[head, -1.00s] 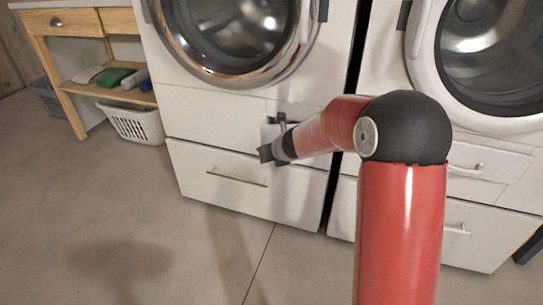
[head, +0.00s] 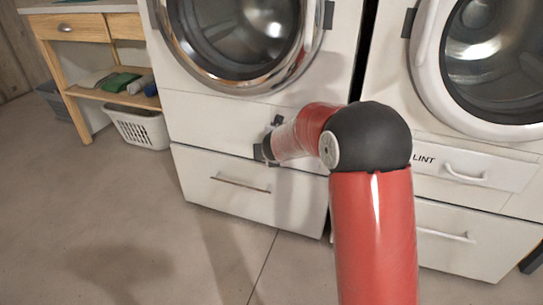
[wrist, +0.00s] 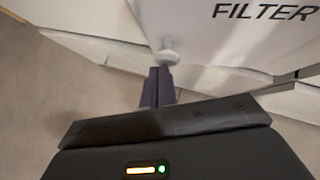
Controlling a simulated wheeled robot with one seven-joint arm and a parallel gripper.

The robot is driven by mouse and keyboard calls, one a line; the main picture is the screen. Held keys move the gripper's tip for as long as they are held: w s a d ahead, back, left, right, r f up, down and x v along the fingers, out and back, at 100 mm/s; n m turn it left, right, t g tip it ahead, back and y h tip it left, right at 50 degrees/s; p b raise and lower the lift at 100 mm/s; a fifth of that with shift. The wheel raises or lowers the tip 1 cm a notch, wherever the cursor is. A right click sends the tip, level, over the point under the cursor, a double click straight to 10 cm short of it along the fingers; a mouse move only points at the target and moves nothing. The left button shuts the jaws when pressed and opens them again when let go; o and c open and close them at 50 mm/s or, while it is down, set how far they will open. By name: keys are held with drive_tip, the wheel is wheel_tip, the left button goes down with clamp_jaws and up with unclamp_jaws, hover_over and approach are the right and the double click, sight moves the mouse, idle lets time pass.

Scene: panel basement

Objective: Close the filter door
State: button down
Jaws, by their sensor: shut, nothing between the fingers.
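The filter door (wrist: 235,40) is a white panel marked "FILTER" in the upper right of the wrist view. A small pale round knob (wrist: 170,56) is near its lower left part. The door looks swung out from the machine front, but the angle is unclear. My gripper (wrist: 160,72) is shut and empty, its fingertips just below the knob; I cannot tell if they touch it. In the head view, my gripper (head: 262,153) is at the lower front of the left washer (head: 215,115), above the drawer, and my arm hides most of the door.
Below is a closed drawer with a bar handle (head: 240,184). The right machine has a panel marked "LINT" (head: 424,160) with a handle. A wooden shelf unit (head: 110,92) and white basket (head: 138,128) stand at left. The floor (head: 130,220) in front is clear.

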drive_tip(key=shift+w+a+r+m+h+p, duration=0.1)
drive_tip(key=shift+w+m+h+p, duration=0.1)
drive_tip(key=shift+w+m+h, duration=0.55)
drive_tip(key=shift+w+m+h+p, duration=0.2)
drive_tip(key=shift+w+m+h, duration=0.2)
drive_tip(key=shift+w, duration=0.65)
